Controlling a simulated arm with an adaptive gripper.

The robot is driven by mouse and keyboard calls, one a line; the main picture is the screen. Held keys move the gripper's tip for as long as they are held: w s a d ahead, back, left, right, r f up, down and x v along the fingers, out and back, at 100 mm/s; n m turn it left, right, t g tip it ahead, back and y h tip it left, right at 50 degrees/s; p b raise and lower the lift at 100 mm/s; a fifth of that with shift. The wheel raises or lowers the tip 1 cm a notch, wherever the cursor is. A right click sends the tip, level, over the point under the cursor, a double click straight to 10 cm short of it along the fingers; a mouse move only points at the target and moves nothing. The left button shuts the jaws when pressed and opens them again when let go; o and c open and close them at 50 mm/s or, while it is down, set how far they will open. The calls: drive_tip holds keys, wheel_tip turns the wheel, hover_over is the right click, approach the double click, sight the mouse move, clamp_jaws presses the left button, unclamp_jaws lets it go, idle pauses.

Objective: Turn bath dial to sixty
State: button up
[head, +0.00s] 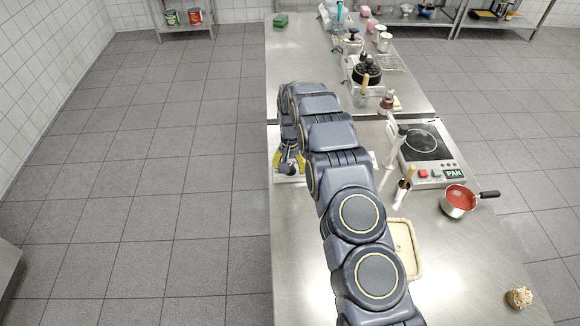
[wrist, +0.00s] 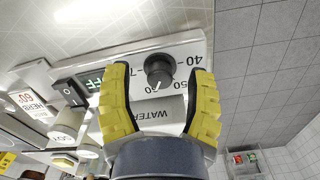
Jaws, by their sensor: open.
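In the wrist view a round black dial (wrist: 158,71) sits on the pale front panel (wrist: 140,58) of the water bath. The numbers 40, 50, 60 and 70 are around it, partly covered by my fingers. Its white pointer mark is on the side of 50 and 60, seemingly nearer 60; the exact setting is hard to read. My gripper (wrist: 159,75) is open, with one yellow finger on each side of the dial. Gaps show between fingers and dial. In the head view my gripper (head: 289,164) is over the bath, and my arm hides most of it.
In the head view a hot plate (head: 425,142), a red-filled pan (head: 459,201) and a cream tray (head: 406,246) stand right of my arm. Floor is clear at left.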

wheel_tip(320, 180, up, 11)
drive_tip(key=shift+r, duration=0.2)
idle(0.5)
drive_tip(key=s+d+r+n, duration=0.1)
drive_tip(key=s+d+r, duration=0.1)
drive_tip(key=s+r, duration=0.6)
drive_tip(key=s+d+r+n, duration=0.1)
drive_tip(key=s+d+r, duration=0.1)
drive_tip(key=s+r, duration=0.65)
drive_tip(key=s+d+n+g, duration=0.1)
drive_tip(key=s, duration=2.4)
drive_tip(key=shift+s+d+f+n+g, duration=0.3)
drive_tip(key=shift+d+n+g, duration=0.1)
